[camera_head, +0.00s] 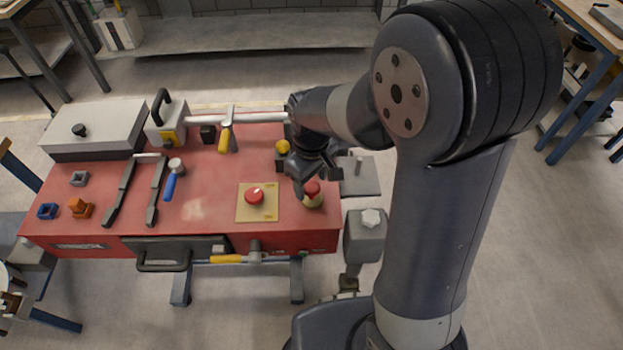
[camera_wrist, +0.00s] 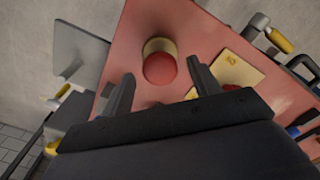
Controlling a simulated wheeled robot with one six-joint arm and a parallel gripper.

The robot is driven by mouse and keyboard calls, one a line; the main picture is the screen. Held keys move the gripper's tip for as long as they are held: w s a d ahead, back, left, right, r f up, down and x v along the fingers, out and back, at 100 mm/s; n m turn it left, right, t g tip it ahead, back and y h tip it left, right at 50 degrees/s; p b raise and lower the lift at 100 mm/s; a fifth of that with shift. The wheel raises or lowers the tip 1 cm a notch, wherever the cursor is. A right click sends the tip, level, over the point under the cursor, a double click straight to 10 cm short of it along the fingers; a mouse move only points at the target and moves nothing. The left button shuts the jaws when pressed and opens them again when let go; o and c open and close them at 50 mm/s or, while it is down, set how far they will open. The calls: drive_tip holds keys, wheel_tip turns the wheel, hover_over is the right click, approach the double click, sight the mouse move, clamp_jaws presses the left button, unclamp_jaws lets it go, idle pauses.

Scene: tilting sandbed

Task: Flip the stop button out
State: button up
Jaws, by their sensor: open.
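A red round button (camera_head: 254,195) sits on a square yellow plate (camera_head: 243,212) on the red bench top. To its right, near the bench's right front corner, a red domed knob (camera_head: 313,188) stands on a cream round base (camera_head: 314,202). I cannot tell for sure which is the stop button. My gripper (camera_head: 312,178) is open, just above and behind the knob. In the wrist view the knob (camera_wrist: 160,69) shows between the two fingers, with no clear contact. The yellow plate (camera_wrist: 222,72) lies to the right there, its button partly hidden by my gripper.
The red bench (camera_head: 205,190) slopes toward me. It holds a yellow knob (camera_head: 282,147), a yellow-handled lever (camera_head: 225,140), two dark bars (camera_head: 157,190) and a blue-handled tool (camera_head: 170,185). A grey side plate (camera_head: 360,185) adjoins its right edge.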

sight(312, 187)
wheel_tip(312, 187, up, 11)
idle(0.6)
drive_tip(key=shift+f, duration=0.2)
wheel_tip(312, 187, down, 12)
drive_tip(key=shift+f+b, duration=0.2)
drive_tip(key=shift+b, duration=0.3)
drive_tip(key=shift+r, duration=0.15)
idle(0.4)
